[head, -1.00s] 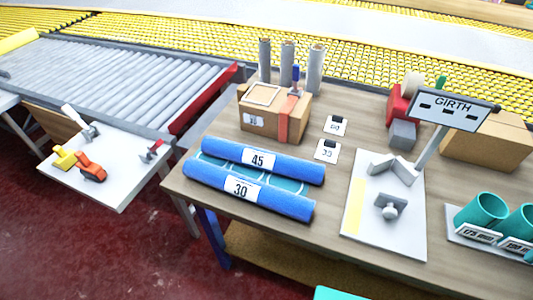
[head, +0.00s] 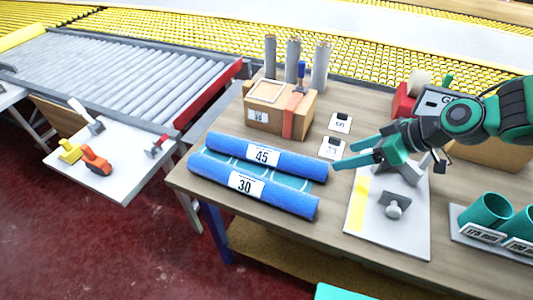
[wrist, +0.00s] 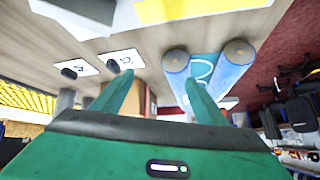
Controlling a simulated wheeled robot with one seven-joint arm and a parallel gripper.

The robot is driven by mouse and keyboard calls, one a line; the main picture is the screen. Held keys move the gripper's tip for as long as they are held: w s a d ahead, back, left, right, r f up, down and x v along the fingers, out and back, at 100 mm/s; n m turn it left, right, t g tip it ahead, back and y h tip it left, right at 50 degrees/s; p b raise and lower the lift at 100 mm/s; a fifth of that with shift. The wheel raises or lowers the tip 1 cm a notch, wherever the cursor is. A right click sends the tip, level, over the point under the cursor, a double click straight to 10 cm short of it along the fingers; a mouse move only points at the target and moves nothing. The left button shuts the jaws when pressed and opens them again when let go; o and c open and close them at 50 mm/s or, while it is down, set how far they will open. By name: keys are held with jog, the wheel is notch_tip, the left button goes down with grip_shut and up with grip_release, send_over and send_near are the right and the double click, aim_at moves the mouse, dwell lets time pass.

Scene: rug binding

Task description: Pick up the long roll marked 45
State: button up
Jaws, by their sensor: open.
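The long blue roll marked 45 (head: 238,151) lies on the table behind a matching roll marked 30 (head: 270,193), with a teal tray (head: 222,168) showing between them. My gripper (head: 346,155) is open and empty, just off the right end of roll 45, its fingers pointing left. In the wrist view, the end of roll 45 (wrist: 176,63) shows between my fingertips (wrist: 160,77), nearer the right finger. The right finger hides part of the roll. Roll 30 (wrist: 238,52) lies farther right there. I cannot tell the finger height exactly.
A cardboard box (head: 270,112) and grey tubes (head: 293,60) stand behind the rolls. Two label cards (head: 332,149) lie close to my gripper. A white board with a yellow stripe (head: 358,204) lies below my arm. Teal cups (head: 486,211) stand at the right.

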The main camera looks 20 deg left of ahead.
aim_at(280, 152)
jog(key=a+n+y, duration=0.1)
jog(key=a, duration=0.3)
jog(key=s+a+n+g+y, duration=0.1)
jog(key=a+y, duration=0.1)
jog(key=a, duration=0.2)
jog(key=a+f+n+y, duration=0.1)
jog(key=a+n+y, duration=0.1)
jog(key=a, duration=0.1)
jog(key=shift+s+a, duration=0.15)
jog(key=shift+a, duration=0.25)
jog(key=x, duration=0.5)
jog(key=shift+a+f, duration=0.1)
jog(key=shift+a, duration=0.15)
jog(key=shift+s+f+x, duration=0.1)
jog(key=shift+x, duration=1.2)
jog(key=shift+s+f+x, duration=0.1)
jog(key=shift+f+x, duration=0.05)
jog(key=shift+x, duration=1.1)
jog(key=shift+d, duration=0.1)
jog(key=shift+c, duration=0.4)
jog(key=c, duration=1.2)
jog(key=shift+r, duration=0.15)
jog(key=shift+c, duration=0.2)
